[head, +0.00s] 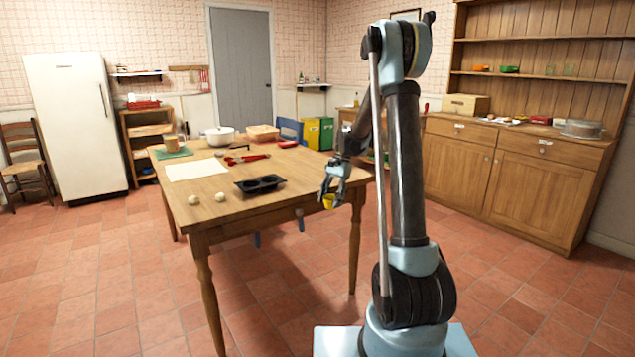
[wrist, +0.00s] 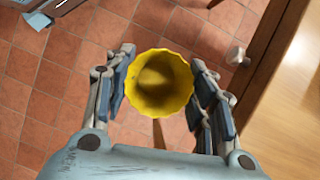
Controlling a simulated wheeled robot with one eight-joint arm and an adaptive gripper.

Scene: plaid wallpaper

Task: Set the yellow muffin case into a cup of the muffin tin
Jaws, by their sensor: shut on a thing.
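The yellow muffin case (wrist: 158,84) is between the fingers of my gripper (wrist: 160,90) in the wrist view, with its fluted open mouth facing the camera. In the head view the yellow case (head: 328,201) shows small below my gripper (head: 333,190). My gripper is shut on it and holds it in the air beside the table's right edge, over the floor. The dark muffin tin (head: 260,184) lies on the table near its front edge, left of my gripper. Its cups look empty from here.
The wooden table (head: 225,202) also holds two pale round lumps (head: 207,198), a white sheet (head: 196,170), red-handled utensils (head: 247,159), a white pot (head: 220,136) and a box (head: 263,133). Bare tabletop lies around the tin. A sideboard (head: 462,179) stands at the right.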

